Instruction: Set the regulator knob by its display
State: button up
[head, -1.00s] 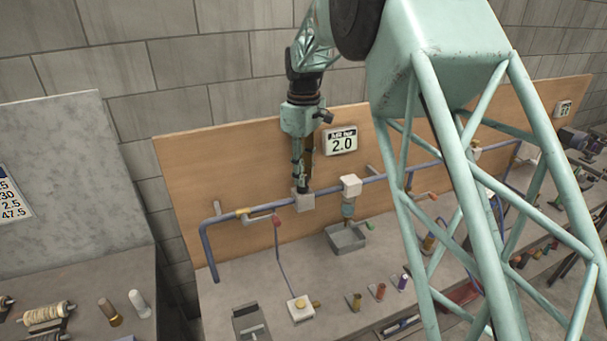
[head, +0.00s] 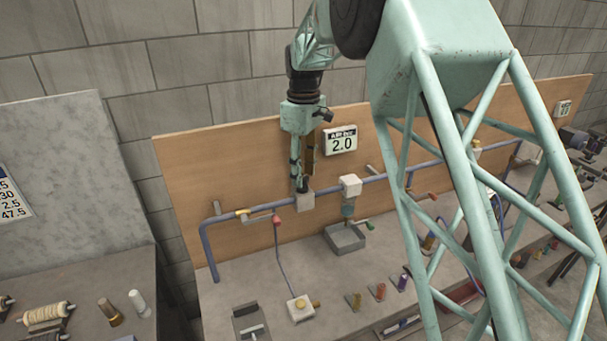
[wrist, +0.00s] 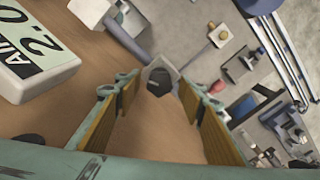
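The display (head: 341,140), a white plate on the wooden backboard, reads "AIR bar" 2.0; part of it also shows in the wrist view (wrist: 38,48). The regulator is a grey block (head: 305,200) on the blue pipe below and left of the display. In the wrist view its dark knob (wrist: 159,82) faces me from the pale block. My gripper (head: 302,182) points down just above the block. In the wrist view my gripper (wrist: 158,95) has its yellow-padded fingers apart, one on each side of the knob, with gaps showing. I cannot tell how deep the fingertips reach around it.
A second white-topped fitting (head: 351,186) stands close right on the pipe, above a grey tray (head: 345,238). A red-tipped lever (head: 279,222) hangs at left. A white block with a yellow button (head: 300,307) sits on the bench in front. The backboard is close behind my gripper.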

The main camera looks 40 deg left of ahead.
aim_at(305, 178)
notch_tip(305, 178, up, 12)
jog(key=shift+f, duration=0.15)
dwell(0.6)
dwell(1.8)
dwell(0.6)
